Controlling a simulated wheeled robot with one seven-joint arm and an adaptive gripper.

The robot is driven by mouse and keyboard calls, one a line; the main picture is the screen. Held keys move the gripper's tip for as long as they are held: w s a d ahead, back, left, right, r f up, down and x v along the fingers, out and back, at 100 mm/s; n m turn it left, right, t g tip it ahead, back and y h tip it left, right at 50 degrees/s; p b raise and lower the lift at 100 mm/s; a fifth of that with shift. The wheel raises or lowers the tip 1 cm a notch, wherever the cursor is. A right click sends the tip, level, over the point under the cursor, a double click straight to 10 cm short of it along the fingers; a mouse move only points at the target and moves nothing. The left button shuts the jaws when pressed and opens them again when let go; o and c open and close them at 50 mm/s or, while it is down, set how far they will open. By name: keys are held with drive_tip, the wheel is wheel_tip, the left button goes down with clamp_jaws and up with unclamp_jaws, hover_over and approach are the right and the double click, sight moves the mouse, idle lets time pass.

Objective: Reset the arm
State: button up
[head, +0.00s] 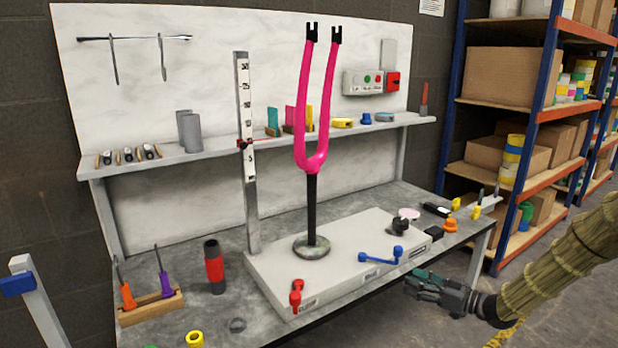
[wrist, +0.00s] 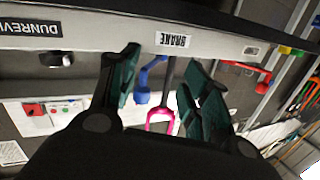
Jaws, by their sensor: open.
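My gripper (head: 437,290) is in front of the bench's right front edge in the head view, with my arm reaching in from the right. In the wrist view its two green-padded fingers (wrist: 158,92) are apart with nothing between them touching. Beyond the fingers, the wrist view shows the front of the grey base box with a "BRAKE" label (wrist: 172,40), a blue lever (wrist: 143,92) and the pink fork (wrist: 160,116). In the head view the pink fork (head: 327,110) stands upright on a black post on the grey base box (head: 345,262), apart from my gripper.
The base box carries a blue lever (head: 381,256), a red lever (head: 296,294) and a black knob (head: 400,225). A wooden tool holder (head: 152,305) and a red-black cylinder (head: 214,267) stand at left. A shelf rack (head: 505,125) is at right. Floor shows between bench and rack.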

drive_tip(key=s+a+f+m+g+h, duration=0.1)
drive_tip(key=s+a+f+m+h, duration=0.1)
drive_tip(key=s+a+f, duration=0.4)
drive_tip(key=s+a+f+m+g+h, duration=0.1)
drive_tip(key=s+f+m+h, duration=0.2)
drive_tip(key=f, duration=0.5)
drive_tip(key=s+a+f+m+g+h, duration=0.1)
drive_tip(key=s+a+f+h, duration=0.1)
drive_tip(key=s+a+f, duration=0.35)
drive_tip(key=s+f+m+g+h, duration=0.1)
drive_tip(key=s+f+g+h, duration=0.15)
drive_tip(key=s+f, duration=0.7)
drive_tip(key=s+f+m+g+h, duration=0.1)
drive_tip(key=s+f+g+h, duration=0.15)
drive_tip(key=s, duration=1.35)
drive_tip(key=s+d+r+g+h, duration=0.1)
drive_tip(key=s+d+g, duration=0.15)
drive_tip(key=s, duration=0.85)
wheel_tip(320, 180, up, 26)
drive_tip(key=p, duration=2.5)
drive_tip(key=shift+w+a+f+m+g, duration=0.15)
drive_tip(key=shift+a+f+m+g, duration=0.1)
drive_tip(key=shift+a+m+g, duration=0.1)
